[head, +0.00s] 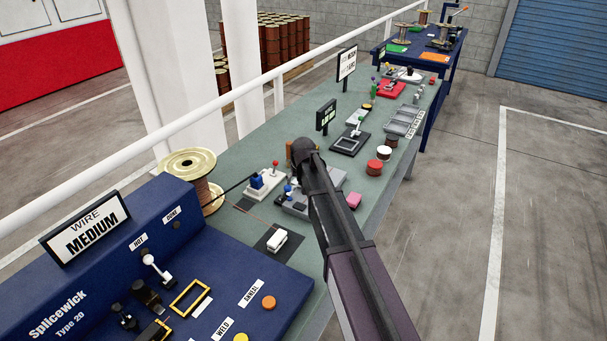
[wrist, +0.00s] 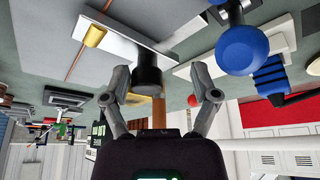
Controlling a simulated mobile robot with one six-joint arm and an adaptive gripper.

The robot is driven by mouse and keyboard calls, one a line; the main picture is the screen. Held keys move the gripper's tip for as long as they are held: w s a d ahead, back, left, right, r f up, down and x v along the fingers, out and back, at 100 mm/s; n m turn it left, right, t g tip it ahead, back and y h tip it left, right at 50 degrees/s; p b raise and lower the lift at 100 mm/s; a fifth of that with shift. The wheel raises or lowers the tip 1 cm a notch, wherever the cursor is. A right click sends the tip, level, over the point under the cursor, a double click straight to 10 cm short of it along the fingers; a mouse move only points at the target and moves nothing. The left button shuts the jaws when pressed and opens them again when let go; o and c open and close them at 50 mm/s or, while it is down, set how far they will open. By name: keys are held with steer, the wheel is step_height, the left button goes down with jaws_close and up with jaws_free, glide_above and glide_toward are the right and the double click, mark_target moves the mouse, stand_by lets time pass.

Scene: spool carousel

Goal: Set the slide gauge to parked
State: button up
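No part is labelled as the slide gauge that I can read. In the head view a grey device (head: 297,208) on the bench is partly hidden by my arm. My gripper (wrist: 160,97) is open, its two fingers spread on either side of the knob's end. I cannot tell whether they touch it. In the head view my arm hides the gripper's fingers.
A blue ball knob (wrist: 241,50) stands close beside the gripper. A blue block (head: 257,181) on a white base and a red-topped lever (head: 275,164) are left of my arm. A pink block (head: 353,200) lies to the right. The floor (head: 450,230) right of the bench is clear.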

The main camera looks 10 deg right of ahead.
steer(key=shift+s+a+r+p, duration=0.3)
steer(key=shift+s+r+p, duration=0.35)
steer(key=shift+s, duration=0.05)
steer(key=a+p+v, duration=0.1)
steer(key=p+v, duration=1.1)
steer(key=s+d+f+g+b, duration=0.1)
steer(key=s+d+f+b, duration=0.1)
steer(key=s, duration=0.3)
steer(key=s+d+f+g+b, duration=0.1)
steer(key=s+d+f+b, duration=0.2)
steer(key=s, duration=0.3)
steer(key=shift+d+f+m+h+b, duration=0.3)
steer(key=shift+d+m, duration=0.1)
steer(key=shift+d, duration=0.2)
steer(key=w+a+r+t+p, duration=0.1)
steer(key=w+a+r+p, duration=0.1)
steer(key=w, duration=0.4)
steer(key=w+a+r+t+p, duration=0.1)
steer(key=w+a+r+p, duration=0.1)
steer(key=w, duration=0.4)
steer(key=shift+a+r+n+p, duration=0.2)
steer(key=shift+r+n+p, duration=0.25)
steer(key=shift+r, duration=0.55)
steer(key=shift+w+f, duration=0.15)
steer(key=b+x, duration=0.8)
steer(key=x, duration=0.1)
steer(key=b+x, duration=0.4)
steer(key=shift+a+f+b, duration=0.3)
